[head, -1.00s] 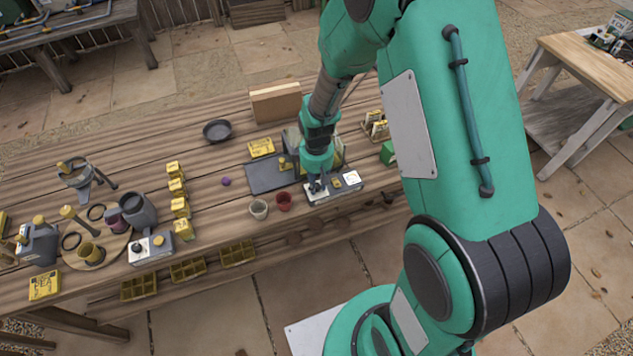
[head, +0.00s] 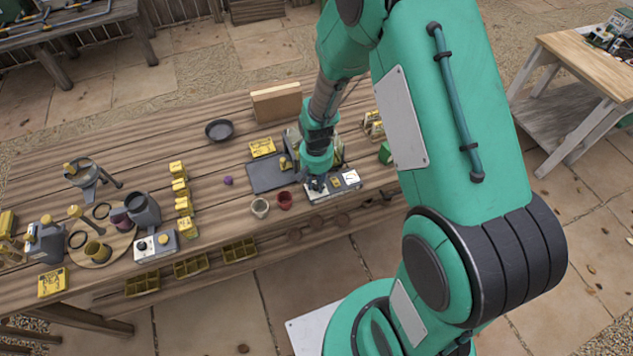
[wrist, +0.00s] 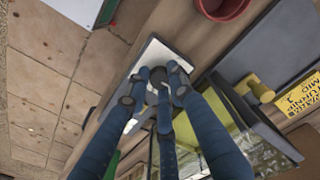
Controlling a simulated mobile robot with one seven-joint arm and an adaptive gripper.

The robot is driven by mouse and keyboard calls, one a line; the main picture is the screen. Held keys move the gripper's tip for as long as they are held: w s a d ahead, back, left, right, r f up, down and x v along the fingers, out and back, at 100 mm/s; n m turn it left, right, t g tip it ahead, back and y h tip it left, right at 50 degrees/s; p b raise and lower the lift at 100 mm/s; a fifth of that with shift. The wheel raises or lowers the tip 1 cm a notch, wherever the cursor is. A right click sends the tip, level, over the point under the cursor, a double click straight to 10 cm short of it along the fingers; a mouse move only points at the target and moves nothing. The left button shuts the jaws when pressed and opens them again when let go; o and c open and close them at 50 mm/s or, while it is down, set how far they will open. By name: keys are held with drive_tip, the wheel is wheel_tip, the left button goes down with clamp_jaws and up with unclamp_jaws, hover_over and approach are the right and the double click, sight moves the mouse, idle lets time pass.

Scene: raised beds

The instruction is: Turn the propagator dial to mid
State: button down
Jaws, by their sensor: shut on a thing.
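The propagator's control panel (head: 347,184) is a pale box on the bench's front edge. In the wrist view my gripper's fingers (wrist: 160,84) close around a small dark dial (wrist: 157,76) on the pale panel (wrist: 155,53). The fingers hide most of the dial, so I cannot tell where it points. A yellow sign (wrist: 300,97) with "MID" and "TURN" in its text shows beside the propagator.
A second panel with a dark knob (head: 155,246) stands further left.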

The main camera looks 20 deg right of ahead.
sight(317, 185)
drive_tip(key=shift+s+m, duration=0.1)
drive_tip(key=shift+m, duration=0.2)
drive_tip(key=c, duration=1.5)
unclamp_jaws()
drive_tip(key=shift+r, duration=0.5)
wheel_tip(317, 185, up, 11)
drive_tip(key=shift+f, duration=0.1)
